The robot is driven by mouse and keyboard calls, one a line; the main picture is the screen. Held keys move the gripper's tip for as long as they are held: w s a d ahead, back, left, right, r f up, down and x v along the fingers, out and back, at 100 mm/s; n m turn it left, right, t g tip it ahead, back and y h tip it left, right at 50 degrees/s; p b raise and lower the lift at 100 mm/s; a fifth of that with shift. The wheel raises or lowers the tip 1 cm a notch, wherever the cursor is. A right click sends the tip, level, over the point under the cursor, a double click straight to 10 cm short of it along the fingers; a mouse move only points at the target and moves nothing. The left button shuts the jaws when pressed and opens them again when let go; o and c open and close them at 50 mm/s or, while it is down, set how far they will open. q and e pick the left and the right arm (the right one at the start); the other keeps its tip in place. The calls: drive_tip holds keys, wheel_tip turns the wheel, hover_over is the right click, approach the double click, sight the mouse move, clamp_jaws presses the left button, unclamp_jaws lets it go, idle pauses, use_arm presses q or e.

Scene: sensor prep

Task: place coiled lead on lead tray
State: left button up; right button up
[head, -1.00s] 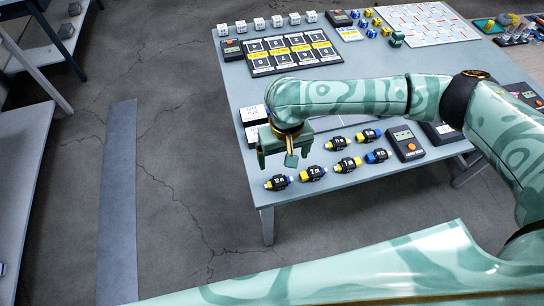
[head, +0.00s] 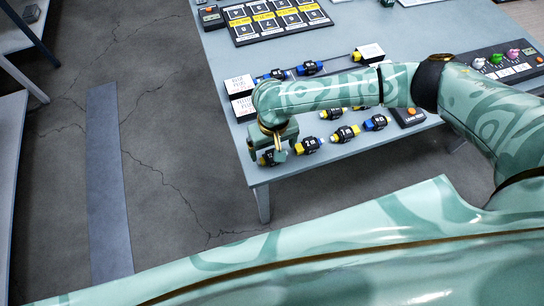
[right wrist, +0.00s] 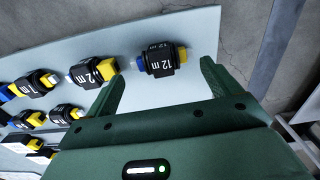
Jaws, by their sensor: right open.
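Coiled leads with black bands and blue, yellow or white ends lie in rows on the table. In the head view several show along the near edge, such as one lead (head: 309,145) and another lead (head: 345,134). My right gripper (head: 276,152) is low over the near left corner, partly hiding the end lead (head: 264,159). In the right wrist view my open right gripper (right wrist: 162,70) has one finger on each side of the lead marked 12 m (right wrist: 162,59); contact cannot be told. I cannot tell which surface is the lead tray. My left gripper is not in view.
The table (head: 222,50) holds a black card board (head: 275,20) with yellow strips, white labelled boxes (head: 238,85), and a handheld meter (head: 408,115) to the right. A neighbouring lead (right wrist: 94,73) lies just outside the left finger. Bare floor (head: 170,120) lies left.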

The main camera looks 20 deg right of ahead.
sight(272, 155)
wheel_tip(272, 155, down, 4)
drive_tip(key=shift+s+a+f+b, duration=0.1)
drive_tip(key=shift+s+a+b, duration=0.05)
drive_tip(key=shift+b, duration=0.75)
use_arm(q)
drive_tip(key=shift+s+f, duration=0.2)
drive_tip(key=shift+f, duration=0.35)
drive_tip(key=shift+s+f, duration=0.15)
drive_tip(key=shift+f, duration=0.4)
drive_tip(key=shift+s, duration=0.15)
use_arm(e)
drive_tip(key=c, duration=1.2)
drive_tip(key=shift+r, duration=0.2)
